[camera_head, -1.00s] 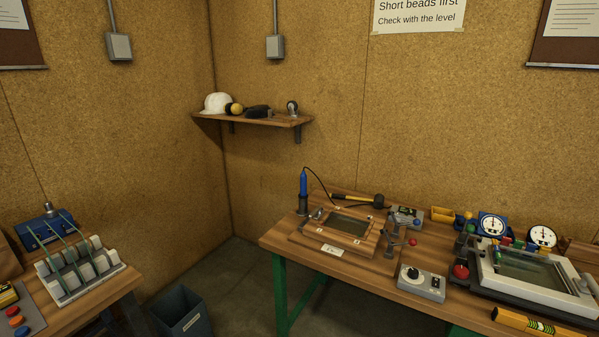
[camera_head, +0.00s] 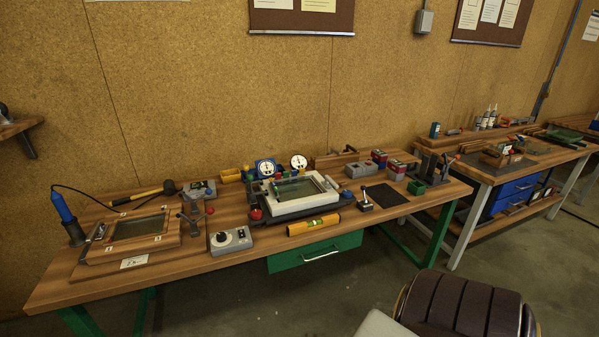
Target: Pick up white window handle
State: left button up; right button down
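I cannot make out a white window handle for certain in this view. A white window frame (camera_head: 291,208) with a glass pane lies on a dark fixture near the middle of the long wooden bench. Small coloured knobs stand along its far left side. Any handle on the frame is too small to tell. Neither of my grippers is in view.
The long bench (camera_head: 60,289) also holds a wooden frame (camera_head: 154,244), a blue soldering-type tool (camera_head: 63,208), a grey dial box (camera_head: 231,241), a yellow level (camera_head: 314,226), two gauges and a dark mat (camera_head: 386,195). A second bench (camera_head: 482,176) stands right. Floor between is open.

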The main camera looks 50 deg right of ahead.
aim_at(327, 178)
jog(key=z, duration=1.85)
jog(key=i+l, duration=0.35)
jog(key=l+z, duration=0.05)
jog(key=l, duration=0.05)
